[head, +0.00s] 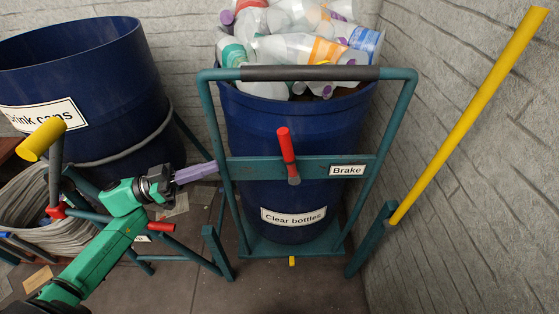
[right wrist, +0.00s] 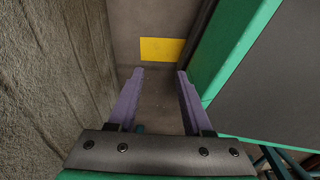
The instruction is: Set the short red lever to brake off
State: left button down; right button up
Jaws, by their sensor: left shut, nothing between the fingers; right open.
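The short red lever (head: 286,146) stands nearly upright, tilted slightly left, on the crossbar of the teal cart frame in the head view. The white "Brake" label (head: 348,170) is on the same crossbar, right of the lever. My left gripper (head: 214,166) is shut and empty, its purple fingers pointing right beside the frame's left post, a short way left of the lever. My right gripper (right wrist: 155,75) is open and empty in the right wrist view, above the floor and away from the lever.
A blue "Clear bottles" barrel (head: 293,195) full of bottles stands in the cart. A "Drink caps" barrel (head: 85,60) and a coiled grey hose (head: 40,210) are at left. A long yellow pole (head: 465,120) leans at right. A yellow patch (right wrist: 162,50) shows below my right gripper.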

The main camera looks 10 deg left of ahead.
pick_arm(q)
jog(key=p, duration=0.1)
send_near(288, 156)
jog(key=w+d+r, duration=0.3)
jog(key=w+d, duration=0.1)
jog(key=shift+f+g, duration=0.15)
jog(key=shift+g, duration=0.15)
pick_arm(e)
jog(key=shift+s+d, duration=0.15)
jog(key=shift+s, duration=0.9)
jog(key=shift+r, duration=0.15)
